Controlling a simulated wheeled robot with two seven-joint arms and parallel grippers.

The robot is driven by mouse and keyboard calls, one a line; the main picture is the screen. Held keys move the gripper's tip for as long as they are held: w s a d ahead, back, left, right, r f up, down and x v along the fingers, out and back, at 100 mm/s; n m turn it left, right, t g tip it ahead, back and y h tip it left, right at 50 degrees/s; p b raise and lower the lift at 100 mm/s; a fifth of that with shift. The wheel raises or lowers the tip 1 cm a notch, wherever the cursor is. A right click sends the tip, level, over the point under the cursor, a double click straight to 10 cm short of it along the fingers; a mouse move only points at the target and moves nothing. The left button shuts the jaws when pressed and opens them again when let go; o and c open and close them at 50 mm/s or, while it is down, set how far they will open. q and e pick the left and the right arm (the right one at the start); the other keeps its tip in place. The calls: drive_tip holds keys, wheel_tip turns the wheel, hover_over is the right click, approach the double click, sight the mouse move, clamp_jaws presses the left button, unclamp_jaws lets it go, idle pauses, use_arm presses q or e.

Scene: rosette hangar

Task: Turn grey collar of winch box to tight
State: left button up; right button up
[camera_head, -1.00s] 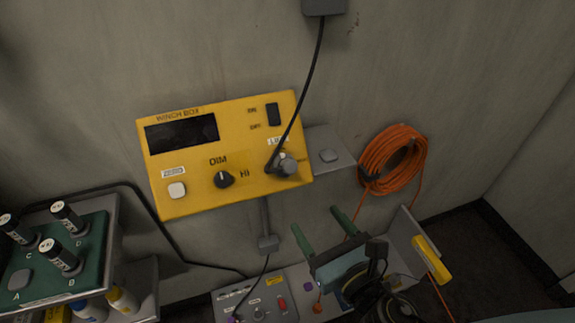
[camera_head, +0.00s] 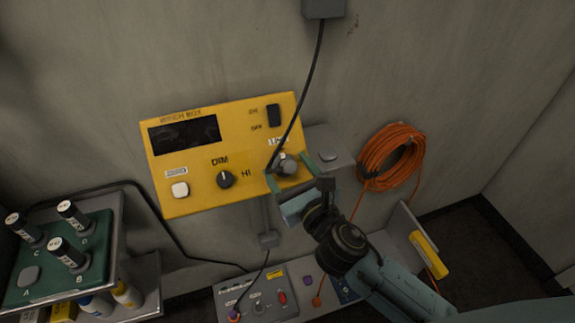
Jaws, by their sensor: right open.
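The yellow winch box (camera_head: 205,194) is fixed to the wall, with a dark display, a switch, a black DIM knob and a white button. Its grey collar (camera_head: 287,164) sits at the lower right of the panel, where a black cable plugs in. My right gripper (camera_head: 290,177) is open, its green fingers on either side of the collar's lower part in this view. I cannot tell whether they touch it. The label above the collar is partly hidden by the cable. My left gripper is not in view.
A black cable (camera_head: 307,92) hangs from a grey box above to the collar. An orange hose coil (camera_head: 392,158) hangs to the right. A green rack (camera_head: 88,263) with dark cylinders stands lower left. A grey control panel (camera_head: 252,297) lies below.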

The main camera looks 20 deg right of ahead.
drive_tip(key=shift+w, duration=0.45)
drive_tip(key=c, duration=1)
